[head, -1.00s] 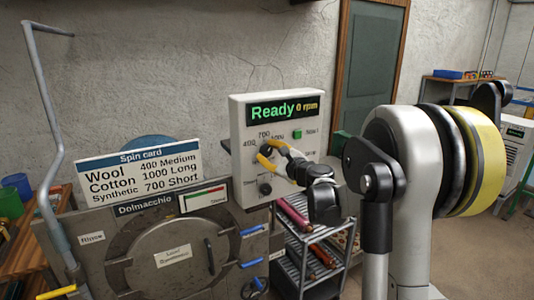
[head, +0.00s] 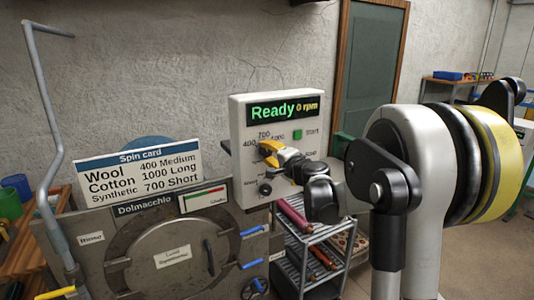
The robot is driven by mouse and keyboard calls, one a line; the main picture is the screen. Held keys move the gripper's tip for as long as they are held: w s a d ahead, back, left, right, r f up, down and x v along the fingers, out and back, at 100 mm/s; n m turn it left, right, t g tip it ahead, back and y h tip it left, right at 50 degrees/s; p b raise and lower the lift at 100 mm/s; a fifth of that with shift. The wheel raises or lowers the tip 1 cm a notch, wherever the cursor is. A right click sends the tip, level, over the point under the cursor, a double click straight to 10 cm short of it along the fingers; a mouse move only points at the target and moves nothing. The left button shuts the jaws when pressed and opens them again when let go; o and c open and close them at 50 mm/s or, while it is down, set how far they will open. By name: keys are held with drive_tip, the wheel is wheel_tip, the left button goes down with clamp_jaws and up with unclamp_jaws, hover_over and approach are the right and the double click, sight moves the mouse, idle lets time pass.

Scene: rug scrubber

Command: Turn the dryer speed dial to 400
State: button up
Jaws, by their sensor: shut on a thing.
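My gripper (head: 268,152), with yellow fingertips, is at the panel from the right and shut on the speed dial. The dial's pointer cannot be seen. A second dark dial (head: 265,189) sits lower on the panel, below my gripper and apart from it.
A green Start button (head: 297,135) is right of my gripper. The spin card (head: 140,165) lists Wool 400 Medium, Cotton 1000 Long, Synthetic 700 Short. The Dolmacchio machine (head: 90,262) with a round door stands below left. A wire rack (head: 318,232) stands below the panel.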

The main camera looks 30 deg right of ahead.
drive_tip(key=n, duration=0.4)
drive_tip(key=shift+h, duration=0.4)
drive_tip(key=shift+n, duration=1.6)
drive_tip(key=shift+b, duration=0.3)
drive_tip(key=o, duration=1.2)
drive_tip(key=s, duration=1.2)
drive_tip(key=shift+a+r, duration=0.25)
drive_tip(key=shift+r, duration=0.1)
